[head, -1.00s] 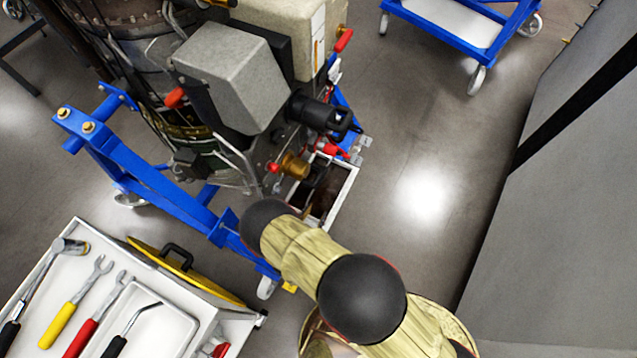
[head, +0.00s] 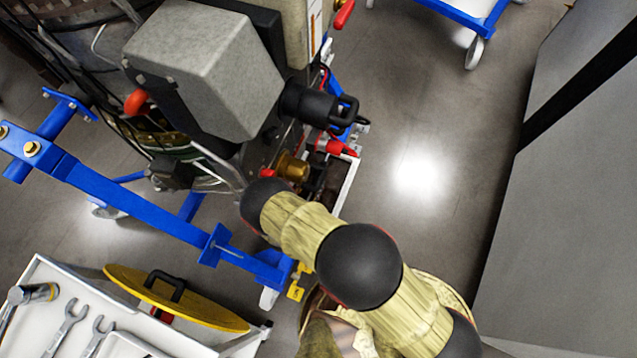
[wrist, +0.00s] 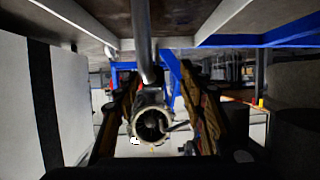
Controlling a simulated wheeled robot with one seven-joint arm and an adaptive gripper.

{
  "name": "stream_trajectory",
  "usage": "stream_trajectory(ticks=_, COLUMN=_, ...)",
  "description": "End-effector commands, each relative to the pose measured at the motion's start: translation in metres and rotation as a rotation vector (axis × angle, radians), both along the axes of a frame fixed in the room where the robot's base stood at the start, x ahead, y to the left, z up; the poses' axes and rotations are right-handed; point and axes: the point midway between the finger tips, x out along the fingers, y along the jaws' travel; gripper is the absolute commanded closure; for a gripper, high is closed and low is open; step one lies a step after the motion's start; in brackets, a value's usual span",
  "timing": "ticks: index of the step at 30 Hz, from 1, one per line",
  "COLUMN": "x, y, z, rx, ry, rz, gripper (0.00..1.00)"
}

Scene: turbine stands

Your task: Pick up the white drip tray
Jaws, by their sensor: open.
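The white drip tray (head: 348,186) sits low under the front of the turbine in the head view. Only its white right rim and part of its dark inside show; the turbine fittings and my arm cover the rest. My gripper (wrist: 158,92) shows in the wrist view with its two fingers apart. No tray is seen between them. A grey pipe and a round turbine-like part appear beyond, in the gap. A pale panel with a light edge hangs overhead there; I cannot tell whether it is the tray. In the head view my arm hides the gripper.
The blue stand frame (head: 150,205) runs along the left of the turbine (head: 205,70). A white tool cart (head: 40,275) with wrenches and a yellow disc (head: 175,298) stands at lower left. A grey wall panel (head: 570,210) is at right. The floor between is clear.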

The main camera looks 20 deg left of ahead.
Motion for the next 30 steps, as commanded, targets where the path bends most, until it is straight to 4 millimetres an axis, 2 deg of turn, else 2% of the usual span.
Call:
stream_trajectory(ticks=6, x=0.030, y=-0.009, z=-0.009, rx=0.000, ry=0.000, rz=-0.004, gripper=0.59)
stream_trajectory(ticks=12, x=0.047, y=-0.007, z=-0.014, rx=0.001, ry=0.000, rz=-0.002, gripper=0.59)
stream_trajectory(ticks=20, x=0.048, y=-0.007, z=-0.013, rx=0.001, ry=0.000, rz=0.000, gripper=0.60)
stream_trajectory(ticks=30, x=0.048, y=-0.007, z=-0.014, rx=0.001, ry=0.000, rz=0.000, gripper=0.79)
